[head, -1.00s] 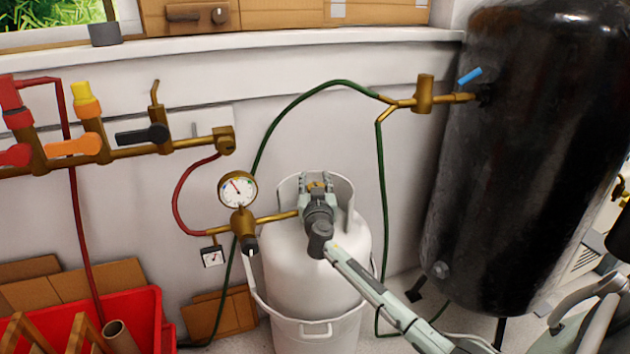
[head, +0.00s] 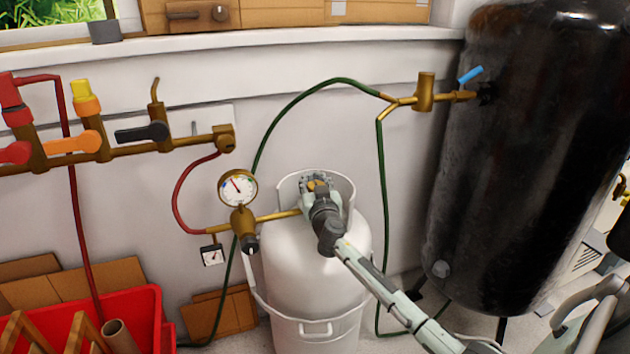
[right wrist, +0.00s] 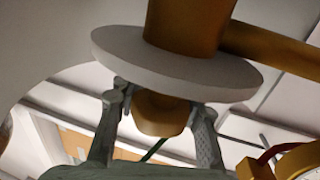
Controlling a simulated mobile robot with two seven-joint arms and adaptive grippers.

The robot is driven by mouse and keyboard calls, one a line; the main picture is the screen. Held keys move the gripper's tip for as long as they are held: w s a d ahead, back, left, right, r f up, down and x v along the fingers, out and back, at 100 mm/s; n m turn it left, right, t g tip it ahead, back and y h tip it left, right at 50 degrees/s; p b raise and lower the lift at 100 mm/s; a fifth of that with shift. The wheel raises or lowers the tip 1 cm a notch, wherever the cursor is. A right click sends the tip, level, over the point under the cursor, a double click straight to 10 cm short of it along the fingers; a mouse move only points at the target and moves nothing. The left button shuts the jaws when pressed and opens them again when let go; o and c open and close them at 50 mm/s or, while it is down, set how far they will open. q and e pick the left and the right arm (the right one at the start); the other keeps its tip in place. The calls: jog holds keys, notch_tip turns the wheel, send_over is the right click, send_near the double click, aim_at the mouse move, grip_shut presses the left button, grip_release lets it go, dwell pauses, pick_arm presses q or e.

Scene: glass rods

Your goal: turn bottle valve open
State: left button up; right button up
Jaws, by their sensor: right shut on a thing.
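The white gas bottle (head: 310,270) stands upright in the head view, with a white collar around its top. My right gripper (head: 315,183) is at the brass bottle valve (head: 312,187) inside that collar, and its wrist covers part of the valve. In the right wrist view the two fingers (right wrist: 160,103) are closed on either side of the rounded brass valve knob (right wrist: 160,115). The fingertips are close to a pale disc (right wrist: 170,68) around the brass stem. My left gripper is not in view.
A pressure gauge (head: 238,188) on brass pipe sits just left of the bottle. A green hose (head: 300,100) arches behind it to a large black tank (head: 540,160) at right. A brass manifold with coloured handles is at left, above a red crate (head: 150,310).

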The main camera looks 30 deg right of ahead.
jog(key=shift+a+n+t+y, duration=0.2)
jog(key=shift+n+t+y, duration=0.2)
jog(key=shift+n+y, duration=0.45)
jog(key=shift+a+n+y, duration=0.1)
jog(key=shift+n+y, duration=0.15)
jog(key=shift+y, duration=0.5)
jog(key=n+y+p, duration=0.1)
jog(key=y, duration=0.1)
jog(key=a+n+y+p, duration=0.1)
jog(key=n+y, duration=0.1)
jog(key=shift+w+t+y, duration=0.15)
jog(key=shift+t+y, duration=0.25)
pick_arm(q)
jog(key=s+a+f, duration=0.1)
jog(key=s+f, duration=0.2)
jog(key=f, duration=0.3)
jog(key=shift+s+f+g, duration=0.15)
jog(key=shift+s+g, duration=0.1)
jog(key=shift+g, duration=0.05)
pick_arm(e)
jog(key=shift+a+n+y, duration=0.3)
jog(key=shift+n+y, duration=0.2)
jog(key=shift+y, duration=0.2)
jog(key=o, duration=1.3)
